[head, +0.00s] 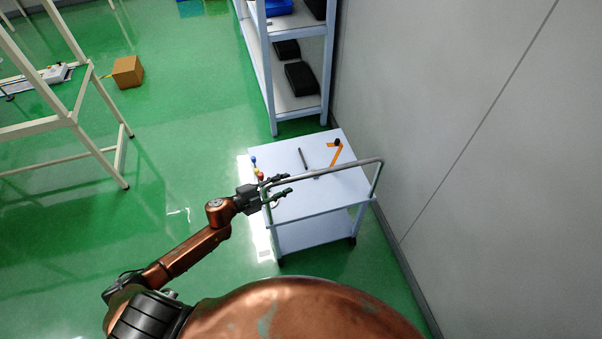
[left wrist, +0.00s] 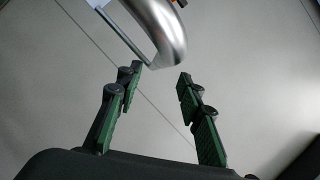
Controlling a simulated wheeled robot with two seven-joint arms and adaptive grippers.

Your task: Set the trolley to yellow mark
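The trolley (head: 293,211) is white with a light top and a lower shelf, and stands by the grey wall. Its grey handle bar (head: 335,167) runs along the near side of the top. My left gripper (head: 283,191) is at the left end of this handle. In the left wrist view the gripper (left wrist: 159,74) has its green-padded fingers apart, and the curved silver handle (left wrist: 165,38) is just beyond the fingertips, not clearly between them. My right gripper is out of view. I cannot make out a yellow mark on the floor.
On the trolley top lie a dark rod (head: 303,158), an orange item (head: 335,154) and small coloured balls (head: 259,174). A shelf rack (head: 268,85) stands close behind. The wall (head: 450,130) is close at right. A cardboard box (head: 128,72) and open green floor are at left.

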